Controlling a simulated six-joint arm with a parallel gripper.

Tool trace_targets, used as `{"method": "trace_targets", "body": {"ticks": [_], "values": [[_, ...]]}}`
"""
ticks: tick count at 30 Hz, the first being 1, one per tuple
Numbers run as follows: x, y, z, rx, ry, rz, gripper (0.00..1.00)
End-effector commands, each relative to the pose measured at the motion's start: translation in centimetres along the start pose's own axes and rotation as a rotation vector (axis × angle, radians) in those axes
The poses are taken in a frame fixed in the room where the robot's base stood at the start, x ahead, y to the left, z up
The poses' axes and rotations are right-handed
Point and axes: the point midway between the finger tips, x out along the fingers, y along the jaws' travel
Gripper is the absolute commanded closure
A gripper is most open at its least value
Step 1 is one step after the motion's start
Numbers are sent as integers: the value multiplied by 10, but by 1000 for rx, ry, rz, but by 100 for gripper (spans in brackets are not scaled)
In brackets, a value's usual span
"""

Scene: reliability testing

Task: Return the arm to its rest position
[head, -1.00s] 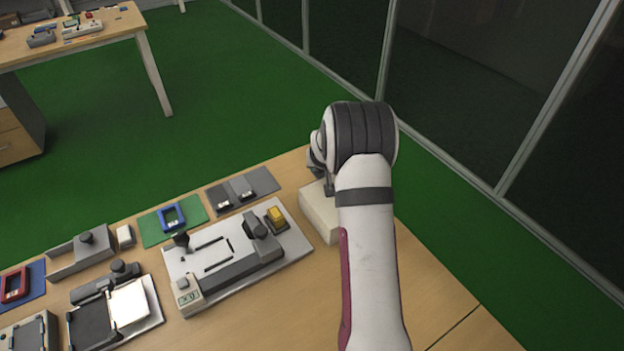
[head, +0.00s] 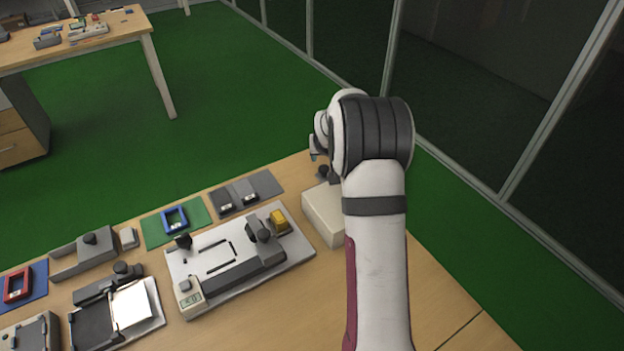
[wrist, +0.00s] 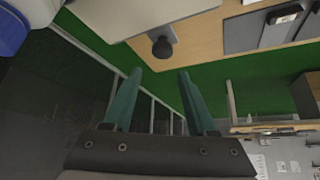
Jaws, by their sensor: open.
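My arm stands at the right of the head view, its white links and dark-ringed joint hiding much of the wrist. A small part of my gripper (head: 315,150) shows left of that joint, beyond the white box (head: 325,222). In the wrist view my gripper (wrist: 162,72) has two teal fingers spread apart, with nothing between them. A dark round knob (wrist: 162,47) lies beyond the fingertips, apart from them, at the bench edge. It also shows in the head view (head: 322,172).
The wooden bench (head: 262,328) carries a grey test fixture (head: 215,281) with a yellow block (head: 278,219), a blue frame on a green mat (head: 152,232) and a red frame (head: 17,287). Glass panels stand at the right. Green floor (head: 230,120) lies open beyond the bench.

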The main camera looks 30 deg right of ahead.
Motion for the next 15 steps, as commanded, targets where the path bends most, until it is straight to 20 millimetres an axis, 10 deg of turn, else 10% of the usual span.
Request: {"method": "trace_targets", "body": {"ticks": [7, 11, 15], "values": [[-21, -13, 6, 1, -25, -12, 43], [-109, -58, 54, 7, -157, -58, 43], [-218, -90, 153, 7, -356, -105, 43]]}}
